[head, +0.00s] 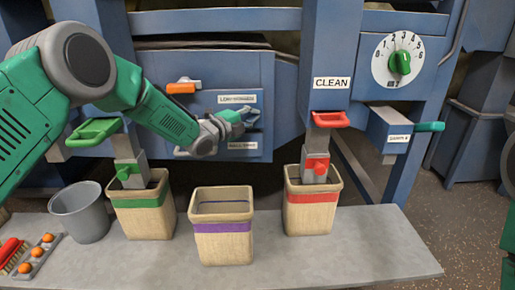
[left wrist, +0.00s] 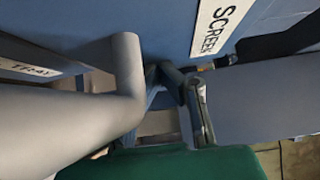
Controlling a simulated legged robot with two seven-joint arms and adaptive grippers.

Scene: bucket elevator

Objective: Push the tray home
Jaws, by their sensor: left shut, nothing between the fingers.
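The tray front, with its small white label (head: 243,146), sits low in the blue machine in the head view. Its lettering is hard to read there, but a label ending in "TRAY" shows in the left wrist view (left wrist: 30,66). A grey bar handle (head: 182,153) shows beside my wrist, partly hidden by it. A thick grey bent bar (left wrist: 125,80) crosses the left wrist view close to the camera. My left gripper (head: 250,115) is shut and empty in front of the machine, just above the tray label. I cannot tell whether it touches anything. My right gripper is out of view.
Three baskets, with green (head: 143,205), purple (head: 222,226) and red (head: 312,200) bands, stand on the grey bench (head: 370,245) below. A grey bucket (head: 80,212) stands at the left. An orange handle (head: 182,87) and a "SCREEN" plate (left wrist: 222,18) are close to my left arm.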

